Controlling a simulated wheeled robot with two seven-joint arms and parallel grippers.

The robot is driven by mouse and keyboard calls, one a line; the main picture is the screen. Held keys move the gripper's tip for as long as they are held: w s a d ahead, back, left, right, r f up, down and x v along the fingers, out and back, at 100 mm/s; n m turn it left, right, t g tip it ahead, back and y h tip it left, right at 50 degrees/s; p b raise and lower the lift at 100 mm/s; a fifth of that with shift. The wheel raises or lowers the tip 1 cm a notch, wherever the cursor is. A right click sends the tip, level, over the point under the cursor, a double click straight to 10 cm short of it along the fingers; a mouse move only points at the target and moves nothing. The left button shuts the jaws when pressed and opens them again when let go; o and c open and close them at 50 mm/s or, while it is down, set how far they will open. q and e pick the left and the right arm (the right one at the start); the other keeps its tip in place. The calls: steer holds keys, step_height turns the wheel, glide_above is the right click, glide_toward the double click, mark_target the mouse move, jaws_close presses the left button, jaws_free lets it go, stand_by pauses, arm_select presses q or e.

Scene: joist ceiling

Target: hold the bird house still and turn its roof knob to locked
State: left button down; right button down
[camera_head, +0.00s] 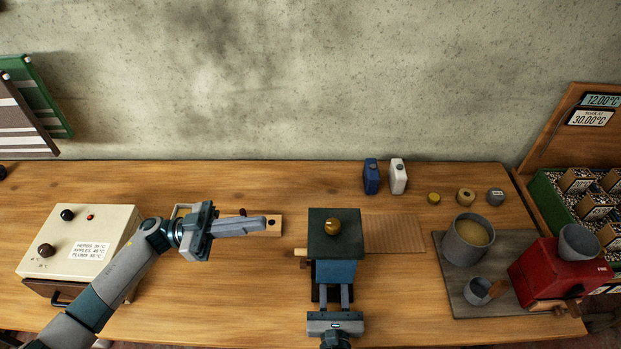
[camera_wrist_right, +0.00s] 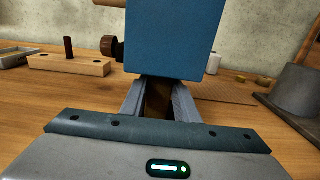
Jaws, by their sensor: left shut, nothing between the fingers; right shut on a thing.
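The bird house has a blue body (camera_wrist_right: 175,38), a dark green square roof (camera_head: 320,247) and a round golden roof knob (camera_head: 333,227) on top. It stands upright near the middle of the table. My right gripper (camera_head: 333,290) reaches in from the front and is shut on the bird house's dark lower part, just below the blue body; this also shows in the right wrist view (camera_wrist_right: 158,95). My left gripper (camera_head: 262,222) is shut and empty, to the left of the roof and apart from the knob. I cannot read the knob's lock state.
A wooden block with a peg (camera_wrist_right: 70,64) lies left of the bird house, partly behind my left gripper. A cream control box (camera_head: 85,235) stands at the left. A slatted mat (camera_head: 395,234) lies right of the bird house. Pots and a red machine (camera_head: 560,272) stand farther right.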

stand_by(0.3)
arm_select(q)
steer(key=c, duration=1.4)
jaws_free()
steer(key=shift+c, duration=0.2)
steer(key=w+d+n+g+y, duration=0.1)
steer(key=d+n+g, duration=0.1)
steer(key=n, duration=1.4)
steer(key=w+d+r+n+g+y, duration=0.1)
steer(key=d+n+g+y, duration=0.1)
steer(key=n, duration=1.4)
steer(key=shift+w+d+n+g, duration=0.4)
steer(key=shift+d+g, duration=0.1)
steer(key=shift+d, duration=0.35)
steer(key=shift+r, duration=0.1)
steer(key=shift+d, duration=0.1)
